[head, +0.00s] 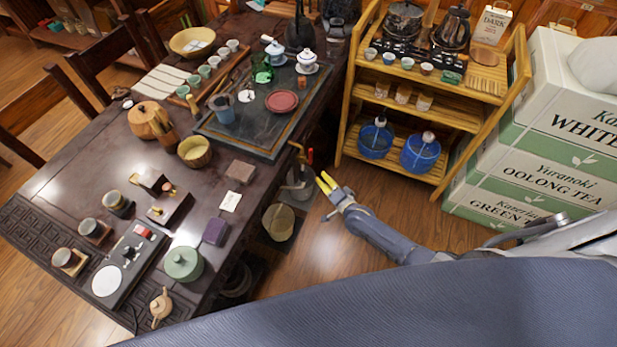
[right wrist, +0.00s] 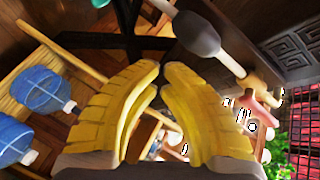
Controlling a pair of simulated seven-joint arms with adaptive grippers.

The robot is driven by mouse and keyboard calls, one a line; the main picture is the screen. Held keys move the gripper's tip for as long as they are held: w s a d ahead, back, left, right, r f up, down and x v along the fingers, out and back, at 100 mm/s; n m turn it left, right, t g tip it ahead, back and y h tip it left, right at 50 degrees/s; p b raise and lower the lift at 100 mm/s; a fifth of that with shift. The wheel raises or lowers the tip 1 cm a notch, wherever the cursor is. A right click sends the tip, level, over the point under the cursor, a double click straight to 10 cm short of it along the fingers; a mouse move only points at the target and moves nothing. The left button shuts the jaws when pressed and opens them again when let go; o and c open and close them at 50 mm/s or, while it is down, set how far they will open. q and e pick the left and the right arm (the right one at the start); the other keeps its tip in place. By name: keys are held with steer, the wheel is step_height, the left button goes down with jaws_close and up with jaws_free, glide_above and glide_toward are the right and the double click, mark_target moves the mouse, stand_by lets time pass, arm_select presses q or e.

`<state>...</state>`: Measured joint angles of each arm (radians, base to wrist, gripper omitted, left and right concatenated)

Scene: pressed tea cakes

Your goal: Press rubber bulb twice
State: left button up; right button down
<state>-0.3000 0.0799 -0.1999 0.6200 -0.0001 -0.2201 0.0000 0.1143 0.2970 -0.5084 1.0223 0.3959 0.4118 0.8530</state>
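The rubber bulb (right wrist: 197,33) is dark grey and sits on a pale tube in the right wrist view, just beyond my fingertips and apart from them. The tube leads to a brass fitting with a red handle (right wrist: 262,98). In the head view a red and yellow fitting (head: 309,156) shows at the table's right edge; the bulb is too small to make out clearly there. My right gripper (head: 325,184) has yellow fingers, held beside the table edge. In the right wrist view the gripper (right wrist: 161,68) has a narrow empty gap between its fingertips. My left gripper is not in view.
The dark tea table (head: 75,180) carries a tray (head: 225,139), cups and pots. A bamboo shelf (head: 455,118) with blue water bottles (head: 420,152) stands to the right, beside stacked tea boxes (head: 545,165). Bare floor (head: 330,250) lies between table and shelf.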

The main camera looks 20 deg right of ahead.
steer(key=shift+w+a, duration=0.5)
steer(key=shift+a, duration=0.05)
steer(key=shift+w+a, duration=0.7)
steer(key=shift+a, duration=0.25)
stand_by(2.8)
steer(key=shift+s+d, duration=0.1)
steer(key=shift+d, duration=0.05)
steer(key=shift+s+d, duration=0.6)
steer(key=shift+d, duration=0.2)
steer(key=shift+s+d, duration=0.1)
steer(key=shift+s+d, duration=1.55)
steer(key=shift+d, duration=0.25)
stand_by(0.9)
